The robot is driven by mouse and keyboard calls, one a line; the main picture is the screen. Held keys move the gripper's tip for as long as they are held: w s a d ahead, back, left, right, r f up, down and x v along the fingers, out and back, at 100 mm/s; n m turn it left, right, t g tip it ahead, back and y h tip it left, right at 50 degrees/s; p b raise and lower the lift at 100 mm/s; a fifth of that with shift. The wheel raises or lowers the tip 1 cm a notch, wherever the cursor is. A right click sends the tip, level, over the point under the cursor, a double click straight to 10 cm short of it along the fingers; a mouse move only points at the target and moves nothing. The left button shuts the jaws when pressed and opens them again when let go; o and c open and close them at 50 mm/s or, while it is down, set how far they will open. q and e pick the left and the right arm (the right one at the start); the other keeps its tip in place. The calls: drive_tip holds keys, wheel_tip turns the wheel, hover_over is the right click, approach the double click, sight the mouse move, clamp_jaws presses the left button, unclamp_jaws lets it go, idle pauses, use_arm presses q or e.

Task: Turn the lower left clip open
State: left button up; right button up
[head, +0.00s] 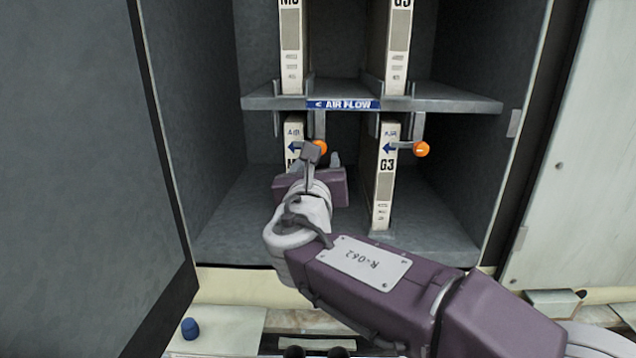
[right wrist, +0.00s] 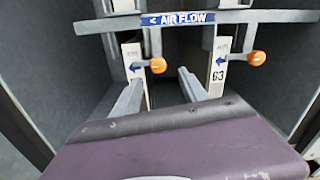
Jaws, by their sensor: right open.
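The lower left clip ends in an orange knob (head: 320,148) in front of the lower left filter (head: 293,131), under the shelf. In the right wrist view its knob (right wrist: 158,65) points right, with its short grey bar lying across the filter's face. My right gripper (right wrist: 159,80) is open and empty, its two fingers spread wide. The knob appears between and just beyond the fingertips; I see no contact. In the head view my right gripper (head: 318,163) partly covers the filter and clip. My left gripper is not in view.
The lower right filter (head: 382,190), marked G3, has its own orange-knobbed clip (head: 422,149). The shelf (head: 455,102) with the AIR FLOW label (head: 343,104) runs close above. A grey door (head: 75,170) stands at the left. The cabinet floor (head: 225,235) is clear at left.

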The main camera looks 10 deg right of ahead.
drive_tip(key=x, duration=0.9)
drive_tip(key=shift+a+p, duration=0.15)
drive_tip(key=shift+p, duration=0.25)
drive_tip(key=shift+f, duration=0.15)
drive_tip(key=shift+c, duration=0.3)
clamp_jaws()
